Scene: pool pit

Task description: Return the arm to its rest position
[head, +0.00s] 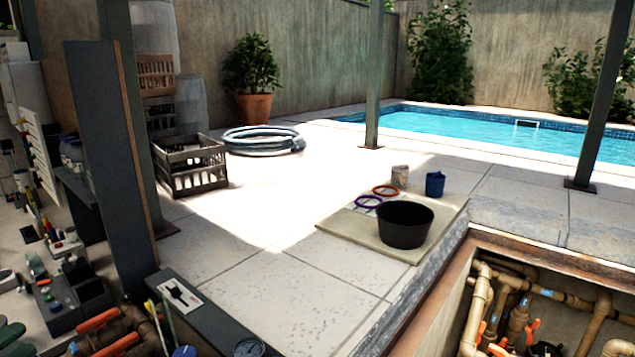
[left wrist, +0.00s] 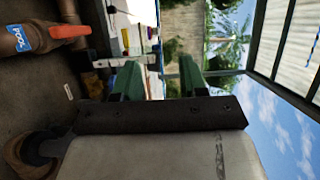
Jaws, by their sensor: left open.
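My left gripper (left wrist: 160,68) shows in the left wrist view. Its two green fingers stand apart with nothing between them, so it is open and empty. The dark bar and pale housing behind the fingers are mine. In the head view, green rounded shapes (head: 12,334) sit at the lower left edge; I cannot tell whether they are my fingers. My right gripper is in neither view.
An orange-handled pipe (left wrist: 48,34) is beside the left gripper. A black tub (head: 404,226), rings and a blue cup (head: 435,184) sit on a beige mat (head: 345,238) by the pipe pit (head: 480,243). A dark upright panel (head: 100,165) stands left.

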